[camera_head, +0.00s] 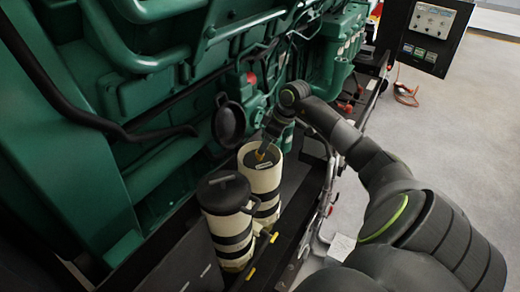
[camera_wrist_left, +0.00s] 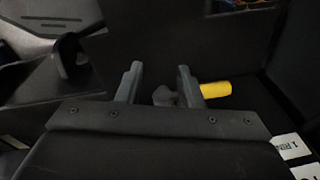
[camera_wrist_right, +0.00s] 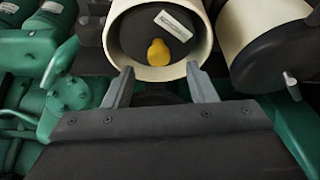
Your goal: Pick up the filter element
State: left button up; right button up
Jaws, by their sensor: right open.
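The filter element (camera_wrist_right: 140,38) shows as a dark round top with a yellow tab (camera_wrist_right: 168,53) and a white label, sunk inside an open cream canister (camera_wrist_right: 119,38). In the head view the yellow tab (camera_head: 260,155) shows at the mouth of the striped cream canister (camera_head: 266,182); the element's lower part is hidden. My right gripper (camera_head: 272,132) is over the canister's rear rim. In the right wrist view its open fingers (camera_wrist_right: 158,78) are at the near rim, apart from the tab. My left gripper (camera_wrist_left: 160,70) is open, its fingers on either side of a small grey knob.
A second cream canister (camera_head: 228,228) with a black lid stands left of the open one. The green engine (camera_head: 150,90) with pipes rises behind. A yellow handle (camera_wrist_left: 216,90) lies by my left gripper.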

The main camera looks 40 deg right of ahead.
aim_at(252, 160)
pick_arm(q)
jog(key=f+b, duration=0.1)
jog(key=f, duration=0.1)
jog(key=s+f+b, duration=0.1)
jog(key=f+b, duration=0.1)
jog(key=shift+s+b, duration=0.2)
jog(key=shift+b, duration=0.1)
pick_arm(e)
jog(key=x, duration=0.4)
pick_arm(q)
jog(key=shift+f+b, duration=0.4)
jog(key=shift+f, duration=0.05)
pick_arm(e)
jog(key=shift+w+f, duration=0.2)
jog(key=shift+f, duration=0.25)
pick_arm(q)
jog(key=shift+w+r, duration=0.1)
pick_arm(e)
jog(key=shift+r, duration=0.1)
jog(key=shift+c, duration=0.2)
grip_shut()
